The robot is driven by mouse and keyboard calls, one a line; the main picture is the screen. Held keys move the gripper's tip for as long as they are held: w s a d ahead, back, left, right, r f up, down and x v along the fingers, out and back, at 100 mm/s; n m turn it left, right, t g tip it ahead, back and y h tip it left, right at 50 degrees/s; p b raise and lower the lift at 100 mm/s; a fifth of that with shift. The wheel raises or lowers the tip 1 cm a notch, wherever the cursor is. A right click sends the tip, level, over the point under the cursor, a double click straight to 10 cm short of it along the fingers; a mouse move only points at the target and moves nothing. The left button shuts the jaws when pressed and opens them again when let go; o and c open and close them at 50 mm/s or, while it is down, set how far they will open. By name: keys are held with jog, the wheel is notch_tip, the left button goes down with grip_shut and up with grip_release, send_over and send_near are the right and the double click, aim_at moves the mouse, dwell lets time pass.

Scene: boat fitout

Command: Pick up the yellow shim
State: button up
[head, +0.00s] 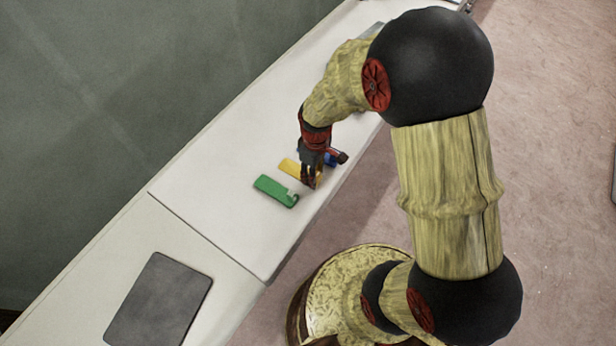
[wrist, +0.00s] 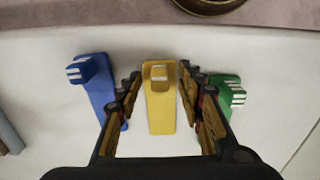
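The yellow shim (wrist: 159,112) lies on the white counter, in the middle of the wrist view, between the two fingers of my gripper (wrist: 160,100). Gaps of counter show between the shim and each finger. In the head view the yellow shim (head: 290,167) is partly hidden behind my gripper (head: 312,178), which points down at its right end. My gripper is open and holds nothing. I cannot tell how high the fingertips are above the counter.
A green shim (head: 276,191) lies on the near side of the yellow one, and a blue shim (head: 330,160) on its far side, partly hidden. Both sit close outside my fingers in the wrist view. A dark grey plate (head: 160,302) lies nearer on the counter. A wall borders the counter's left.

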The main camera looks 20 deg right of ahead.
jog(key=c, duration=0.3)
grip_shut()
dwell(0.4)
